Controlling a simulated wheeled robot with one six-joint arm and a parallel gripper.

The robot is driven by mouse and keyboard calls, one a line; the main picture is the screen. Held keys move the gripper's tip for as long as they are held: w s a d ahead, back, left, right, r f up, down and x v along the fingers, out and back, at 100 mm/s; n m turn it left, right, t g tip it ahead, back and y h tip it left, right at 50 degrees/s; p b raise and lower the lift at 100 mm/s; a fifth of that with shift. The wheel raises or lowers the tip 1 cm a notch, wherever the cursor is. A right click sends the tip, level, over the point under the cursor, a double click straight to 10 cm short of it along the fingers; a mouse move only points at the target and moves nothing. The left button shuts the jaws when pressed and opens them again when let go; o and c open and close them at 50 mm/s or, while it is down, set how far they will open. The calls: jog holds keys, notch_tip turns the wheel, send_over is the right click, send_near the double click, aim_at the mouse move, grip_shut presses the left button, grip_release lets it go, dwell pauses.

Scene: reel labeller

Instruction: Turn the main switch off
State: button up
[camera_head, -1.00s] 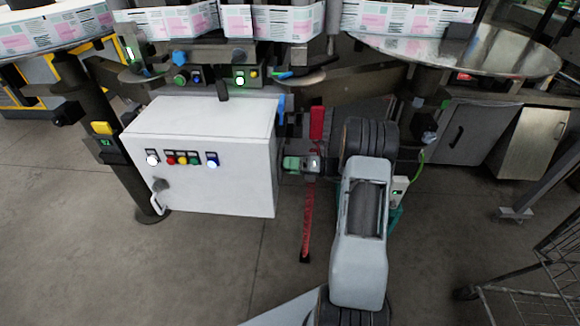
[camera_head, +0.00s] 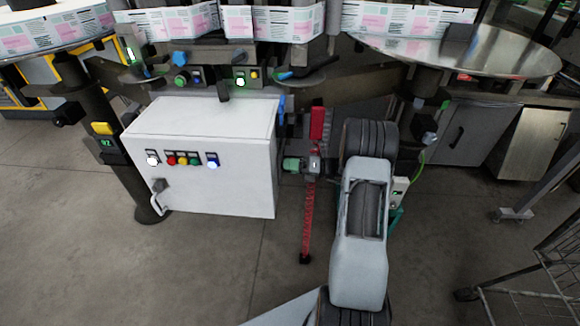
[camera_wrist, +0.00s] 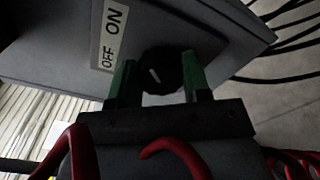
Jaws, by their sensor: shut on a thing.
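The main switch is a round black knob (camera_wrist: 160,72) with a short white mark, on the side of a grey cabinet. A white label (camera_wrist: 109,38) reading OFF and ON is beside it, to the left in the wrist view. The knob's white mark is slanted; I cannot tell which word it points to. My gripper (camera_wrist: 155,82) has its two green fingers on either side of the knob, shut on it. In the head view my gripper (camera_head: 290,164) is at the right side of the white cabinet (camera_head: 225,190); the knob is hidden there.
The cabinet front has a row of coloured buttons (camera_head: 182,160) and a handle (camera_head: 158,200). A reel table (camera_head: 480,60) stands at the right rear. A wire cart (camera_head: 530,290) is at the lower right. Dark cables (camera_wrist: 290,50) run beside the cabinet. The floor in front is clear.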

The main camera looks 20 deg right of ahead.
jog(key=n, duration=0.4)
jog(key=n+b, duration=0.1)
jog(key=n, duration=0.3)
jog(key=shift+f+n, duration=0.1)
jog(key=shift+n, duration=0.2)
jog(key=n+b, duration=0.2)
jog(key=n, duration=0.2)
jog(key=shift+n, duration=0.3)
jog(key=shift+n+b, duration=1.25)
jog(key=shift+n, duration=0.95)
jog(key=o, duration=0.9)
jog(key=shift+d, duration=0.1)
jog(key=p+v, duration=0.1)
jog(key=v, duration=1.2)
jog(key=shift+s+d, duration=0.2)
jog(key=shift+d, duration=0.05)
